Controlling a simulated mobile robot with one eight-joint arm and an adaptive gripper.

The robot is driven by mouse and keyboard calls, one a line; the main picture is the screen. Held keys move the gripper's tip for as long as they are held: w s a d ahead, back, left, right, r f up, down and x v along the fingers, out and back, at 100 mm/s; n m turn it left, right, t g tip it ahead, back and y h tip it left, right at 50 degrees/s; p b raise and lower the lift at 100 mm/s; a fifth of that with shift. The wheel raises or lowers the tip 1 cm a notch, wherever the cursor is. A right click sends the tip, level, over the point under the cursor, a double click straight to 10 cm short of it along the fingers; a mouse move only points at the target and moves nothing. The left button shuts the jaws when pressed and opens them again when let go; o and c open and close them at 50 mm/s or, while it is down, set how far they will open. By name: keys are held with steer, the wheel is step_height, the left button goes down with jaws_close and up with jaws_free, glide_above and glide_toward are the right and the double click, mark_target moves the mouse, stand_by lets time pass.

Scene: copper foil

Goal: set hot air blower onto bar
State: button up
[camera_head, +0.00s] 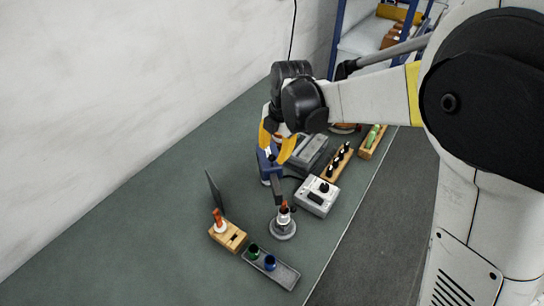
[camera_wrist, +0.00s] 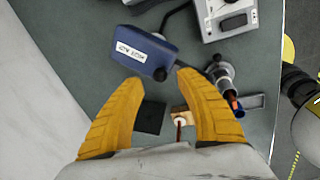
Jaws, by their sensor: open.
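The hot air blower is a blue body with a white label and a black nozzle. It shows in the wrist view (camera_wrist: 147,50) just past my fingertips and, partly covered, in the head view (camera_head: 266,163). My gripper (camera_head: 276,145) is open above it; its two yellow fingers (camera_wrist: 157,82) spread apart with nothing clamped between them. Whether the blower rests on the bench or is raised, I cannot tell. No thing is clearly marked as the bar; a small upright post on a round grey base (camera_head: 283,226) stands nearby.
A grey control box (camera_head: 316,198) stands right of the blower. Racks stand behind. The bench (camera_head: 130,215) is clear at left, by the wall.

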step_height(320, 180, up, 8)
steer(key=s+d, duration=0.1)
steer(key=shift+d, duration=0.15)
steer(key=s+d+r+m+t+b, duration=0.1)
steer(key=s+d+m+t+b, duration=0.25)
steer(key=s+d+m, duration=0.85)
steer(key=s+d+f+m+t+b, duration=0.1)
steer(key=s+d+f+m, duration=0.1)
steer(key=m, duration=0.6)
steer(key=s+d+f+m+t+h+b, duration=0.1)
steer(key=s+d+f+m+b, duration=0.1)
steer(key=s+d+m, duration=0.3)
steer(key=shift+d+f+m+h, duration=0.3)
steer(key=shift+d+f+m, duration=0.3)
steer(key=shift+d+m, duration=0.8)
steer(key=shift+s+a, duration=0.1)
steer(key=shift+a, duration=0.05)
